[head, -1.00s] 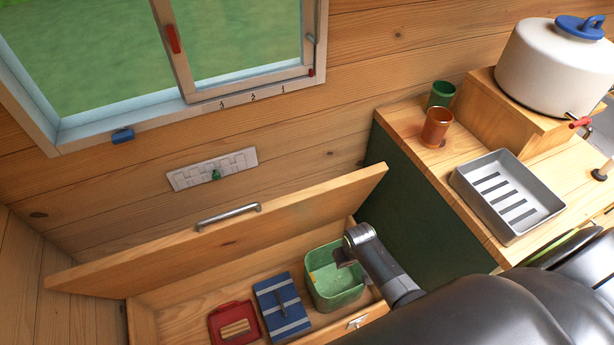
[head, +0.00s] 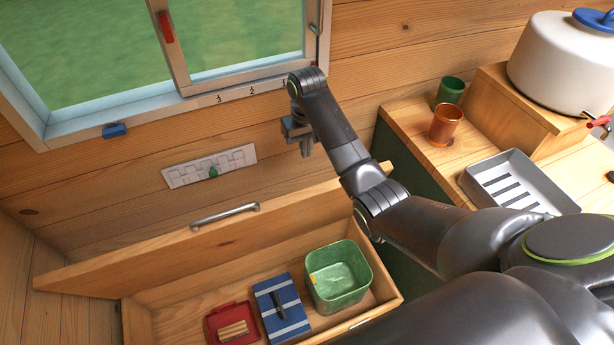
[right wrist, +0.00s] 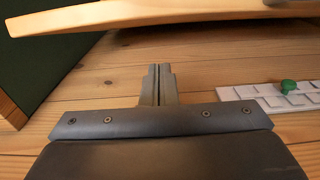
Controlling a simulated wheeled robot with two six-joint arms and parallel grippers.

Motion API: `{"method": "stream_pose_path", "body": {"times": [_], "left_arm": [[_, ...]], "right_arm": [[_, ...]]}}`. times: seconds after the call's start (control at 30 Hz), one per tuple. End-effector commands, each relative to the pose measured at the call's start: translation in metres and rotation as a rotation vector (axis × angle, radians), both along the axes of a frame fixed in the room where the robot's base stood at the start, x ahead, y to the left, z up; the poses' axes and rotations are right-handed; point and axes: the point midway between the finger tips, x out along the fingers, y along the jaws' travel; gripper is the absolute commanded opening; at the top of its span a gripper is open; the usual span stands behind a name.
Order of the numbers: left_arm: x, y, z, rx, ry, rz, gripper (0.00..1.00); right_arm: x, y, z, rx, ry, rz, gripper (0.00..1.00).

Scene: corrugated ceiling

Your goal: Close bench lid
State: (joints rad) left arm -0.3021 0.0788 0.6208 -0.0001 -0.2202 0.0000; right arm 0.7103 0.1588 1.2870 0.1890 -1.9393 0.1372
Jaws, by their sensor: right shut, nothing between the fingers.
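The bench lid (head: 150,248) stands raised and leans back toward the wooden wall, with a metal handle (head: 225,215) on it. The open bench box (head: 140,322) is below it. My right gripper (head: 306,150) is shut and empty, in front of the wall above the lid's right end. In the right wrist view the shut fingers (right wrist: 158,84) point toward the wall planks, and the lid's edge (right wrist: 170,14) crosses the top of the picture, apart from the fingers. My left gripper is not in view.
The box holds a green bin (head: 339,278), a blue striped case (head: 281,308) and a red tray (head: 232,324). A counter at right carries an orange cup (head: 445,125), a green cup (head: 450,91) and a grey tray (head: 515,183). A window (head: 90,60) is above.

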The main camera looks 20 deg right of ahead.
Motion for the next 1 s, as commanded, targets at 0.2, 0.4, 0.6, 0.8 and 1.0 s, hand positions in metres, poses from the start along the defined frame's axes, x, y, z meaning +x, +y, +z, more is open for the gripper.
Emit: {"method": "stream_pose_path", "body": {"times": [0.2, 0.4, 0.6, 0.8, 1.0], "left_arm": [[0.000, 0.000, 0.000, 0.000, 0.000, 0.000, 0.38], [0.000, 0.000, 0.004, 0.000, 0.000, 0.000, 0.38], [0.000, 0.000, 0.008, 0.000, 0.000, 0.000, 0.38], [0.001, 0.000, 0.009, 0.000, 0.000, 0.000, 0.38], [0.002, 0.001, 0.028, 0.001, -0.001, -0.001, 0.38]], "right_arm": [[0.015, 0.006, 0.019, 0.002, 0.020, 0.001, 0.00], [0.015, 0.006, 0.001, 0.002, 0.025, 0.000, 0.00], [0.015, 0.007, -0.041, 0.003, 0.026, 0.001, 0.00], [0.016, 0.007, -0.082, 0.002, 0.024, 0.000, 0.00], [-0.009, 0.007, -0.084, 0.003, 0.022, 0.001, 0.00]]}}
